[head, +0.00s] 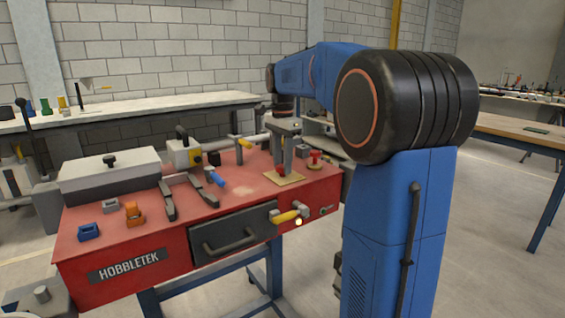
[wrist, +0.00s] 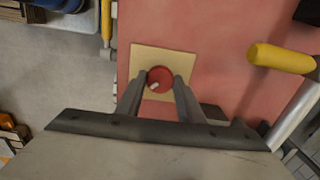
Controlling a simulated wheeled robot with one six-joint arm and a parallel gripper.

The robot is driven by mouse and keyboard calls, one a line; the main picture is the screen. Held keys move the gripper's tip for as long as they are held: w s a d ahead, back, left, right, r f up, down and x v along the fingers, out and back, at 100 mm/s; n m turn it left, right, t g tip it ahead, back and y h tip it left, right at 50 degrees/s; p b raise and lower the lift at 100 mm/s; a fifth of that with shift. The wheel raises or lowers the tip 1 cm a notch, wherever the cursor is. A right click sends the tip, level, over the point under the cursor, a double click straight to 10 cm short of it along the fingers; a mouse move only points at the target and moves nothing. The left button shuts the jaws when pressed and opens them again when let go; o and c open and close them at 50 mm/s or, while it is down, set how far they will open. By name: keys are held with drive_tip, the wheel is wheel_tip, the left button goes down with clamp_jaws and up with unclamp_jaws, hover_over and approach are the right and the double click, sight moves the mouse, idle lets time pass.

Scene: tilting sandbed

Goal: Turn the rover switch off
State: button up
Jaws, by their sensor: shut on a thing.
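A round red switch knob (wrist: 160,76) with a small pale lever or mark on it sits on a square tan plate (wrist: 139,58) on the red bench top. In the head view the tan plate (head: 291,180) lies near the bench's right end, with red showing at its middle (head: 281,170). My gripper (wrist: 162,86) points down from above, with one finger on each side of the red knob, shut on it. In the head view my gripper (head: 282,158) stands over the plate and partly hides the knob.
The red bench (head: 150,255) holds a yellow-handled lever (head: 244,143), a second red knob (head: 315,157), dark rails, a grey box (head: 110,168) and small blocks. A yellow handle (head: 287,217) sticks out in front. The wrist view shows a yellow-ended lever (wrist: 280,58) to the right.

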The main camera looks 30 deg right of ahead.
drive_tip(key=n, duration=0.4)
drive_tip(key=shift+n, duration=0.4)
drive_tip(key=n, duration=0.4)
drive_tip(key=shift+n, duration=0.3)
drive_tip(key=n, duration=0.4)
drive_tip(key=shift+n, duration=2.1)
drive_tip(key=o, duration=1.1)
drive_tip(key=shift+c, duration=0.2)
drive_tip(key=shift+r, duration=0.1)
